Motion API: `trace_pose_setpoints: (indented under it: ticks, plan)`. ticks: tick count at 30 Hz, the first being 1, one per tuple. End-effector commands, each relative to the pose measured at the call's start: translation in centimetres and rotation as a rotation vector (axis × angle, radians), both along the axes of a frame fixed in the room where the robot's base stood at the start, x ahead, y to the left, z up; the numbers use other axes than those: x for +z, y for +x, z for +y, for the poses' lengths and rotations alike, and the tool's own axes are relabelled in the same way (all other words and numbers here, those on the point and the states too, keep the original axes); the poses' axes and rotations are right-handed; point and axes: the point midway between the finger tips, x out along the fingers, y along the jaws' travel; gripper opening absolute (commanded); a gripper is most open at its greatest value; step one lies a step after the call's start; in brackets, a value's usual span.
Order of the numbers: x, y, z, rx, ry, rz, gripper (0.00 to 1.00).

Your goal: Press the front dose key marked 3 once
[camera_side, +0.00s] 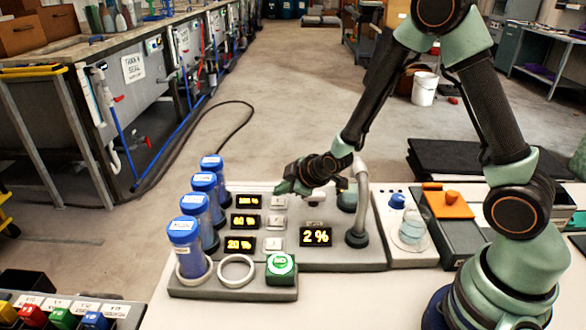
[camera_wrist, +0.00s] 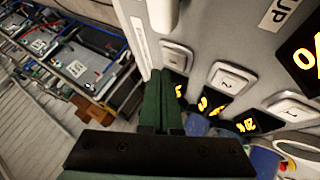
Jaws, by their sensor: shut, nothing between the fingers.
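The front dose key (camera_side: 273,244) is a small pale square key in the row nearest the camera, beside the front amber display (camera_side: 240,244). In the wrist view the front key (camera_wrist: 292,107) is at the right; its mark is not clearly readable. The middle key (camera_side: 277,221) and back key (camera_side: 279,202) lie behind it. My gripper (camera_side: 281,189) is shut and empty, over the panel's back edge near the back key. In the wrist view its green fingers (camera_wrist: 165,78) are together, left of the back key (camera_wrist: 177,56) and well away from the front key.
Blue-capped tubes (camera_side: 184,231) stand left of the displays. A green-capped item (camera_side: 280,266) and a white ring (camera_side: 236,270) are in front of the keys. Space above the keys looks clear.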

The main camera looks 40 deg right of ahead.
Motion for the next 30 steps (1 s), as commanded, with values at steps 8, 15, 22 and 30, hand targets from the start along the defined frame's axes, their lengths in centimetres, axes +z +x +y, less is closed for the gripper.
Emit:
trace_pose_setpoints:
  ticks: [8,15,22,30]
  plan:
    - [0.00,0.00,0.00,0.000,0.000,0.000,0.00]
    - [0.00,0.00,0.00,0.000,0.000,0.000,0.00]
    - [-0.06,-0.01,-0.02,0.000,0.000,0.000,0.00]
    - [-0.83,0.02,-0.21,-0.002,-0.002,0.001,0.00]
